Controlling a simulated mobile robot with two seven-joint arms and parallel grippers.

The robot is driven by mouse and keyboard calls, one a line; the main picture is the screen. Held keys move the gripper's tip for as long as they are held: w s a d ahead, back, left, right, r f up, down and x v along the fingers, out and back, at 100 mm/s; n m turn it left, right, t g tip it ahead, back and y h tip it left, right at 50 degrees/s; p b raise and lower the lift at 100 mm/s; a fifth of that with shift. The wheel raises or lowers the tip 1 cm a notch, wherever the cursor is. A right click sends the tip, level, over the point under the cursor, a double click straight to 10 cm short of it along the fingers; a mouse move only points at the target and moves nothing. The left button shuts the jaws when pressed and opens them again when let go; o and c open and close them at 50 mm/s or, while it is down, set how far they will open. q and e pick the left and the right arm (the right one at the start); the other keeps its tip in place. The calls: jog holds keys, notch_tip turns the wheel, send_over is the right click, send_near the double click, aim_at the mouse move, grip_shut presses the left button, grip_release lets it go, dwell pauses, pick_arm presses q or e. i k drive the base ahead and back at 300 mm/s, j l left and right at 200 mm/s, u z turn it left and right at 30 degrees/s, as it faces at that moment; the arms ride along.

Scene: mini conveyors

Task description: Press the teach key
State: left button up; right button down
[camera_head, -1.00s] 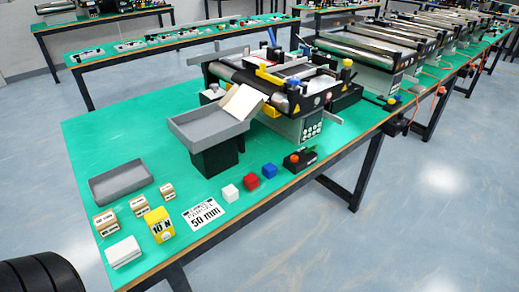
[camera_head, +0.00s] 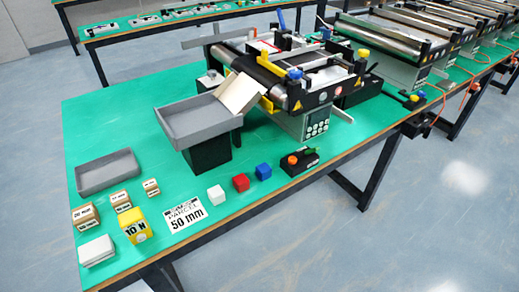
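A mini conveyor (camera_head: 268,72) with a black belt stands on the green table. Its front side panel carries a small keypad (camera_head: 317,122) with several pale round keys and what looks like a small display. The key labels are too small to read, so I cannot tell which one is the teach key. Neither of my grippers is in view.
A grey tray (camera_head: 168,135) on a black block stands at the conveyor's left end. More conveyors (camera_head: 400,40) stand behind at right.

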aim_at(292, 160)
jog(key=i+l+u, duration=0.25)
jog(key=u, duration=0.2)
jog(key=i+l+u, duration=0.15)
jog(key=l+u, duration=0.2)
jog(key=u, duration=0.15)
